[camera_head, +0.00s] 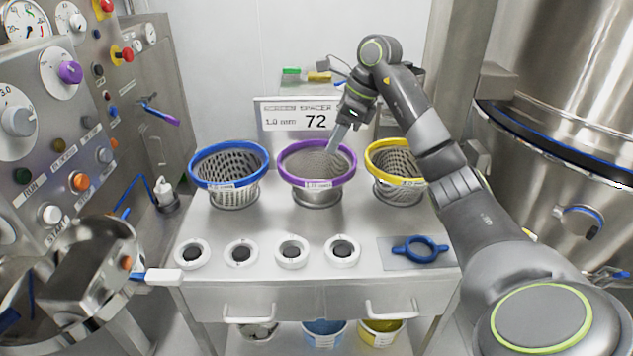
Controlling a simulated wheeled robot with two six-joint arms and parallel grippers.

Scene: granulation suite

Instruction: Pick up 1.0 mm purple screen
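The purple-rimmed screen (317,181) stands upright in the middle of the cart top, a mesh basket with a small label on its front rim. My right gripper (332,149) reaches down from above, with its fingers at the back right part of the purple rim. The fingers overlap the rim and mesh in the picture. I cannot tell whether they touch the rim or are closed on it. My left gripper is not in view.
A blue-rimmed screen (229,184) stands left and a yellow-rimmed screen (400,199) right, partly behind my arm. Several white rings with dark centres, including one (292,252), and a blue part (420,249) lie in front.

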